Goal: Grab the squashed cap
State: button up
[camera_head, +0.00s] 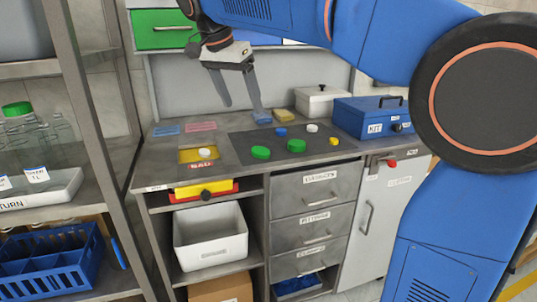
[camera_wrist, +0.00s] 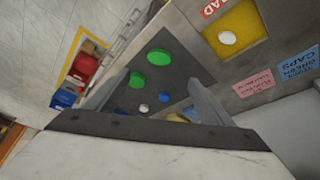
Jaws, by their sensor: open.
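My gripper (camera_head: 243,112) hangs open and empty above the back of the bench, over the dark mat's far side. On the dark mat (camera_head: 240,145) lie a large green cap (camera_head: 261,153), another green cap (camera_head: 297,146), a blue cap (camera_head: 281,132), a white cap (camera_head: 313,128) and a yellow cap (camera_head: 334,141). A white cap (camera_head: 205,153) lies on the yellow square marked BAD, left of the mat. In the wrist view the green caps (camera_wrist: 158,57), (camera_wrist: 137,80) show between the open fingers (camera_wrist: 155,90). I cannot tell which cap is squashed.
A blue KIT box (camera_head: 365,118) and a white lidded box (camera_head: 318,103) stand at the bench's back right. A yellow sponge-like block (camera_head: 281,115) sits behind the mat. A metal shelf (camera_head: 88,90) stands close on the left. Pink (camera_head: 201,126) and blue (camera_head: 166,131) labels lie back left.

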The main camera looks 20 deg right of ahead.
send_near(260, 151)
jog(key=shift+x, duration=3.9)
jog(key=shift+c, duration=0.3)
jog(key=c, duration=1.1)
jog(key=shift+r, duration=0.1)
